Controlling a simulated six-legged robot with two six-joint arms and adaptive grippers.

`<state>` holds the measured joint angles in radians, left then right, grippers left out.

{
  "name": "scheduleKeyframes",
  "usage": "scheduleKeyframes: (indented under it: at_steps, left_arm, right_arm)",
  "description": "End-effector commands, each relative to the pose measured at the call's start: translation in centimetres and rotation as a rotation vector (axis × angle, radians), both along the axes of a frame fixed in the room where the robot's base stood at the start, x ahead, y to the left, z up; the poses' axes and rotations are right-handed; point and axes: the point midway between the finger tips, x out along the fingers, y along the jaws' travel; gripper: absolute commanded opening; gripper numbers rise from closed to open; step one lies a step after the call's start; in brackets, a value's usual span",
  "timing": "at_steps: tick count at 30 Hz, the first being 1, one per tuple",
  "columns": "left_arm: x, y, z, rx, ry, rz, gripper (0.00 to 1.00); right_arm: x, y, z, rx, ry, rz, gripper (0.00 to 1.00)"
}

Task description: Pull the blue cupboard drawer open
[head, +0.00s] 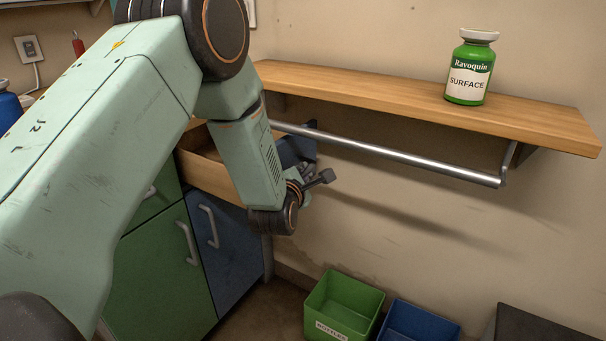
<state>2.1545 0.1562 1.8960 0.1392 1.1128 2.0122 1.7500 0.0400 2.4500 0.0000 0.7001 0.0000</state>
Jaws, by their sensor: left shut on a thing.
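The blue drawer front (296,147) shows in the head view, just right of my left arm. Behind it the pale wooden drawer box (207,173) stands out of the cupboard, so the drawer is open. My left arm crosses in front and hides the middle of the drawer. My left gripper (312,182) is at the drawer front and shut on its handle. The handle itself is mostly hidden by the gripper. My right gripper is not in view.
A wooden shelf (400,97) with a metal rail (400,157) runs along the wall and carries a green bottle (468,70). Below stand a green cupboard door (165,275), a blue cupboard door (228,250), a green bin (342,306) and a blue bin (418,322).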

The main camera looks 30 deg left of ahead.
Motion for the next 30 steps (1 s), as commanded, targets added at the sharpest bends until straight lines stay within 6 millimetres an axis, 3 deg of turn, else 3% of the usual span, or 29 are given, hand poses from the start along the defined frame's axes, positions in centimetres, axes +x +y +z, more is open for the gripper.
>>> scheduleKeyframes:
  at_steps: [5,6,13,23,30]
  left_arm:
    - [0.0,-0.1,0.0,0.001,0.001,-0.001,0.00]
    - [0.0,-0.1,0.0,0.001,0.001,-0.001,0.16]
    - [0.0,-0.2,0.0,0.000,0.000,0.000,0.35]
    - [-0.2,-0.2,0.0,0.000,0.001,-0.001,0.36]
    - [-2.7,-0.8,0.6,0.000,0.002,-0.001,0.36]
  right_arm:
    - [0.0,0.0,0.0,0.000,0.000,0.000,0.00]
    - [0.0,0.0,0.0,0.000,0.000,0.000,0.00]
    - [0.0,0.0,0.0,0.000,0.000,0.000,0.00]
    - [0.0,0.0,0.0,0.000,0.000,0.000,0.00]
    - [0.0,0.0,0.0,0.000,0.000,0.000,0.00]
